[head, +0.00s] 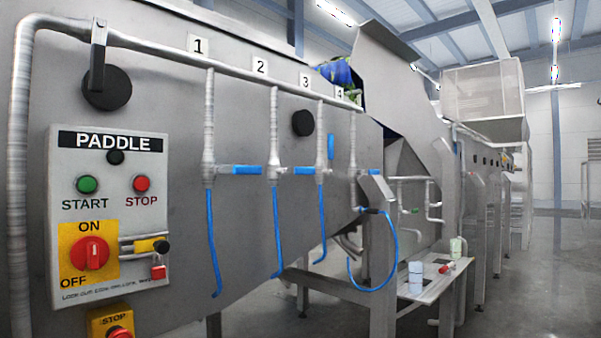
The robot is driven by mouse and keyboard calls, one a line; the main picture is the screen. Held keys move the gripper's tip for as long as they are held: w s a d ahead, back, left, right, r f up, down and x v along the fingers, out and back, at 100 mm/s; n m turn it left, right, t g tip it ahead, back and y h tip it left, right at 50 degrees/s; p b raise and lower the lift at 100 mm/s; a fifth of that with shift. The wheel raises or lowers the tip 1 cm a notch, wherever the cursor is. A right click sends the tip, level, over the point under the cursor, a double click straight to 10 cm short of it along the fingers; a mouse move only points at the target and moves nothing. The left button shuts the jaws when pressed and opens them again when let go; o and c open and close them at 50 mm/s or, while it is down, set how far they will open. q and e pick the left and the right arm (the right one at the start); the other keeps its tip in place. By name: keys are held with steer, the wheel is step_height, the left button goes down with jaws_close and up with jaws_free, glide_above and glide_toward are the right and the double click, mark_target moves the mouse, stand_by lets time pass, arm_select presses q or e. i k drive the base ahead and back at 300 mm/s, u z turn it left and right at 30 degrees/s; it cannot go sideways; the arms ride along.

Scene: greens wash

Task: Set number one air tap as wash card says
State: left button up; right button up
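The number one air tap (208,170) sits on the vertical pipe below label 1 (198,46). Its blue handle (236,169) lies level, pointing right across the pipe, and a blue hose (211,240) hangs below. Tap two (274,172) has a level blue handle (305,170). By tap three (320,165) a blue handle (331,147) stands upright. Tap four (353,173) has a level blue handle (372,171). I cannot make out a wash card. Neither of my grippers is in view.
A PADDLE control panel (110,270) with a red switch (90,252) and START and STOP buttons is at the left, above a yellow stop box (112,322). A small shelf (428,287) with white containers (416,277) stands lower right. Floor is clear at far right.

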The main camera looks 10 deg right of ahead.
mark_target(219, 169)
steer(key=u, duration=2.75)
steer(key=k, duration=1)
steer(key=z, duration=3.45)
steer(key=i, duration=2.6)
